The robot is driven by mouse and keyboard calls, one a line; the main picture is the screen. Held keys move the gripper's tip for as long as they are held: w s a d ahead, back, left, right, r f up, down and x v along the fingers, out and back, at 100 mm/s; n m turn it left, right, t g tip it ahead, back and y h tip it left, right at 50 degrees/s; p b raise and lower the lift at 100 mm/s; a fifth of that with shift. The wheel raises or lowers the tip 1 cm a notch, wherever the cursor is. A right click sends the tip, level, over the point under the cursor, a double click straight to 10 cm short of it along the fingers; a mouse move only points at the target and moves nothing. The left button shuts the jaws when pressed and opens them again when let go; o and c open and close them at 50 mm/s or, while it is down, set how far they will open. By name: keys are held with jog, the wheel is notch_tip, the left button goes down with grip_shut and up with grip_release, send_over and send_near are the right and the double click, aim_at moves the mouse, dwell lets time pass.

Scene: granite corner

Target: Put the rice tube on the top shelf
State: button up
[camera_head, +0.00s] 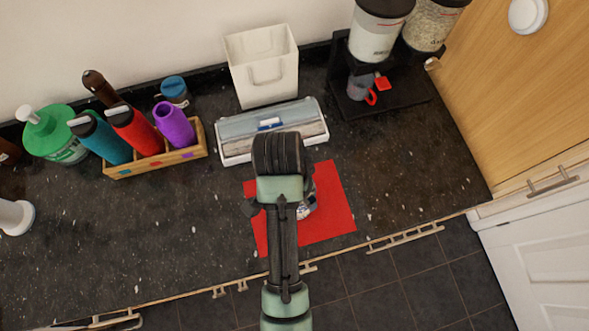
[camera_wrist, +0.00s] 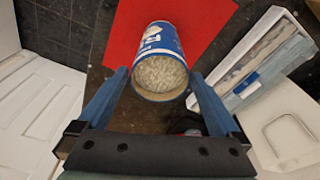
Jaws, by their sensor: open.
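The rice tube (camera_wrist: 166,45) is a blue and white cylinder with an open end showing pale grains. In the wrist view it is at the edge of the red mat (camera_wrist: 197,20). In the head view only a sliver of the tube (camera_head: 308,206) shows beside my arm, over the red mat (camera_head: 338,212). My gripper (camera_wrist: 160,76) is open, its two blue fingers on either side of the tube's open end in the picture; I see no contact and cannot judge the depth. My arm hides the fingers in the head view.
A black stand (camera_head: 398,94) with two canisters and a mug is at the back right. A white flat box (camera_head: 233,150) and white bin (camera_head: 262,67) stand behind the mat. A wooden caddy (camera_head: 140,168) of bottles is left.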

notch_tip(320, 180, up, 6)
jog(key=p, duration=0.1)
jog(key=shift+s+a, duration=0.35)
jog(key=shift+a, duration=0.05)
jog(key=shift+r, duration=0.1)
